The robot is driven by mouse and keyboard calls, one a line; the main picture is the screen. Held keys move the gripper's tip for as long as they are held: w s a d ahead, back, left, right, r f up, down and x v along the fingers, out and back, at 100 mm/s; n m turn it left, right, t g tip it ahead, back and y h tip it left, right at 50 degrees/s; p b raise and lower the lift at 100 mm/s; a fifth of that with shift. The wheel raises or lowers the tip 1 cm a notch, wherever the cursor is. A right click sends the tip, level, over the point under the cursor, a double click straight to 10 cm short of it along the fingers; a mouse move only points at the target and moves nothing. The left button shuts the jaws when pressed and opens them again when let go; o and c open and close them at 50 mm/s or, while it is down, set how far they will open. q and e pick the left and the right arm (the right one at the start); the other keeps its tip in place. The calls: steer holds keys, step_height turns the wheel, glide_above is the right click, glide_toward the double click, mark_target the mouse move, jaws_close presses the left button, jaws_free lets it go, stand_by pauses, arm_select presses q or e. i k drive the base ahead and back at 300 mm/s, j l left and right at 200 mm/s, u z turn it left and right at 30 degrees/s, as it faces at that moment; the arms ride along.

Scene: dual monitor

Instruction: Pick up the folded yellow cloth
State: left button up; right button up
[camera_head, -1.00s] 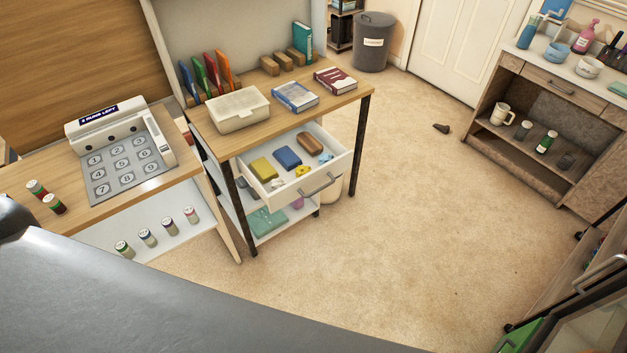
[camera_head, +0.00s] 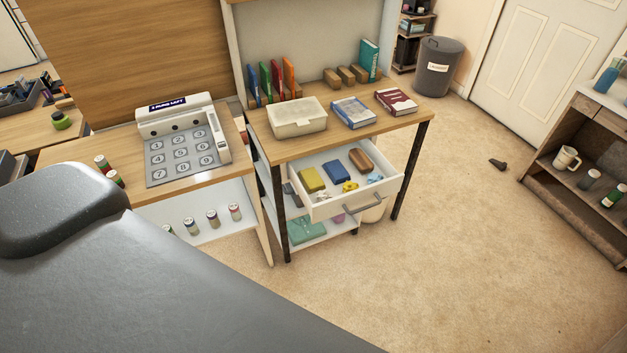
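A small folded yellow piece (camera_head: 311,180), which looks like the yellow cloth, lies in the left part of an open white drawer (camera_head: 330,208) under a wooden-topped table. A blue folded piece (camera_head: 336,172) lies just to its right, and a brown block (camera_head: 361,160) lies further right. Small yellow and light blue items (camera_head: 350,187) lie near the drawer's front. The drawer is pulled out, with a grey handle (camera_head: 363,204) on its front. Neither of my grippers is in view.
A translucent box (camera_head: 297,119) and two books (camera_head: 353,112) stand on the tabletop above the drawer. A number keypad machine (camera_head: 183,143) stands on the left table. A large dark grey surface (camera_head: 150,280) fills the lower left. Carpet (camera_head: 450,260) right of the drawer is clear.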

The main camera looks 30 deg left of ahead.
mark_target(310, 178)
steer(key=i+l+u, duration=0.15)
steer(key=i+u, duration=0.2)
steer(key=i, duration=0.15)
steer(key=i+l+u, duration=0.35)
steer(key=i+j, duration=0.1)
